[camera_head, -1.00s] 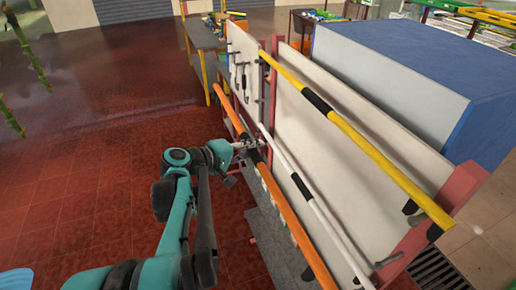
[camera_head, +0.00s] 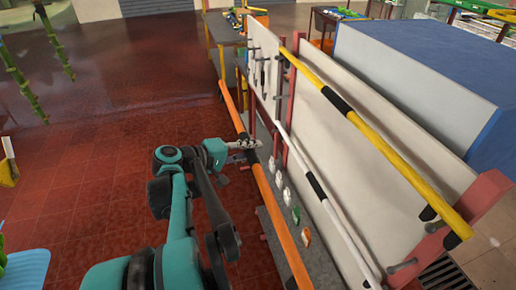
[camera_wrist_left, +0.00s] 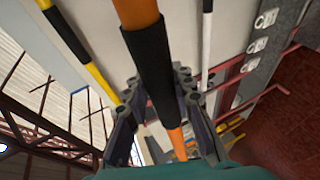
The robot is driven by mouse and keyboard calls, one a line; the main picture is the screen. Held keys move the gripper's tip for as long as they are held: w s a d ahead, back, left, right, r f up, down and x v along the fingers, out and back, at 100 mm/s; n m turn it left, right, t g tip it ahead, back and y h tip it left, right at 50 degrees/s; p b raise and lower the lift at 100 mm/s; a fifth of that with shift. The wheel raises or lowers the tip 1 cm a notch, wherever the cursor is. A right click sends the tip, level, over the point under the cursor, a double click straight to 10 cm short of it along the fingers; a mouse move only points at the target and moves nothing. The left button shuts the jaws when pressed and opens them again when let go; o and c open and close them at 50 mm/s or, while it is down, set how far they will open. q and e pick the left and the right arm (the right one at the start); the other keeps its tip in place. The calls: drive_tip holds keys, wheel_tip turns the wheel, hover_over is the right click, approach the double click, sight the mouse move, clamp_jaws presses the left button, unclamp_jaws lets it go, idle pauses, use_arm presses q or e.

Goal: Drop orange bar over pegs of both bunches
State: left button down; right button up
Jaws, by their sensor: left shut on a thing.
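The long orange bar (camera_head: 284,232) with a black sleeve runs from the rack's far end toward the near edge, left of the rack. My left gripper (camera_head: 250,147) is shut on it near the sleeve; in the left wrist view its fingers (camera_wrist_left: 160,98) stand on both sides of the bar (camera_wrist_left: 138,12). A gap separates the bar from the white bar (camera_head: 332,204) on the rack. Dark pegs (camera_head: 402,266) stick out of the near red post (camera_head: 470,208). The far pegs meant for the orange bar are not clear. My right gripper is not in view.
A yellow bar (camera_head: 385,146) lies along the rack's top, before white panels (camera_head: 350,165). Several white fittings (camera_head: 287,195) line a grey strip below. A blue-topped box (camera_head: 420,75) stands behind. Red tiled floor (camera_head: 95,180) left of the bar is open; green stems (camera_head: 58,40) hang upper left.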

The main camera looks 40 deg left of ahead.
use_arm(q)
drive_tip(key=shift+s+a, duration=0.45)
drive_tip(key=shift+s, duration=0.3)
drive_tip(key=shift+s+a, duration=0.45)
drive_tip(key=shift+s, duration=0.25)
drive_tip(key=shift+s+a, duration=0.45)
drive_tip(key=shift+s, duration=0.3)
